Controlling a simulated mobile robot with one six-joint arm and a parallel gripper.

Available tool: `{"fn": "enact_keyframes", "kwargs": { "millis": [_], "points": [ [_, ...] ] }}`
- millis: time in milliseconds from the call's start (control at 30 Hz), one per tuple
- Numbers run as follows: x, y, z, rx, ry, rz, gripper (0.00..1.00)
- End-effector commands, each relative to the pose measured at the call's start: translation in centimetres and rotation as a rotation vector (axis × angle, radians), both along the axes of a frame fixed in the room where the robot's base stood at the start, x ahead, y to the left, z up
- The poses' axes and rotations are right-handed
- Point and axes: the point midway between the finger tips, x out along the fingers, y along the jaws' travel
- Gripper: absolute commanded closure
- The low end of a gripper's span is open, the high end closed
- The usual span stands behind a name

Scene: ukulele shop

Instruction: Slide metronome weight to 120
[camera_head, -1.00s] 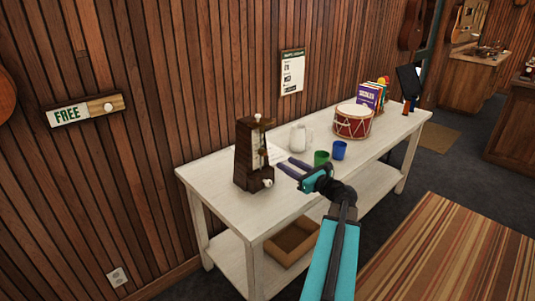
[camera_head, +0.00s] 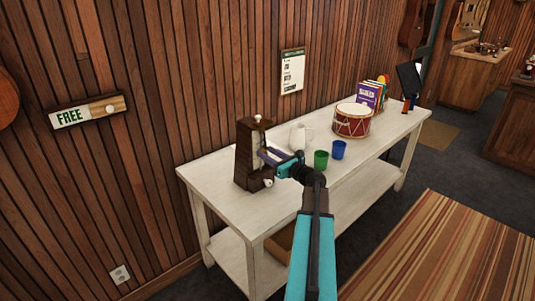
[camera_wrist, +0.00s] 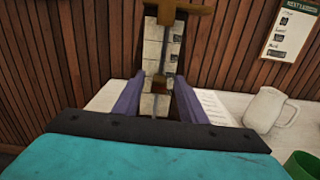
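The metronome (camera_head: 245,168) is a dark wooden tapered case standing upright on the white table's near left end. In the wrist view its pale scale plate (camera_wrist: 153,48) faces me, with a thin upright rod in front. A small brown block (camera_wrist: 160,87), which looks like the weight, sits low on the rod. My gripper (camera_head: 265,154) is at the metronome's front. In the wrist view its two purple fingers (camera_wrist: 159,80) are apart, one on each side of the rod and block, with gaps visible. The scale numbers are too blurred to read.
The white table (camera_head: 222,204) also holds a white pitcher (camera_head: 300,136), a green cup (camera_head: 320,160), a blue cup (camera_head: 338,150), a red drum (camera_head: 352,122) and books (camera_head: 369,96). A paneled wall stands behind. The pitcher is right of my gripper. The table's front right is clear.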

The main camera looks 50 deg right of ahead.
Motion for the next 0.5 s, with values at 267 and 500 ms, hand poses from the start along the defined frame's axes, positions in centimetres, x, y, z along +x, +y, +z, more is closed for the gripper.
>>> {"fn": "enact_keyframes", "kwargs": {
  "millis": [267,500],
  "points": [
    [0.13,-0.01,-0.01,0.0,0.0,0.0,0.62],
    [0.11,-0.01,0.0,-0.001,0.0,0.0,0.96]
  ]
}}
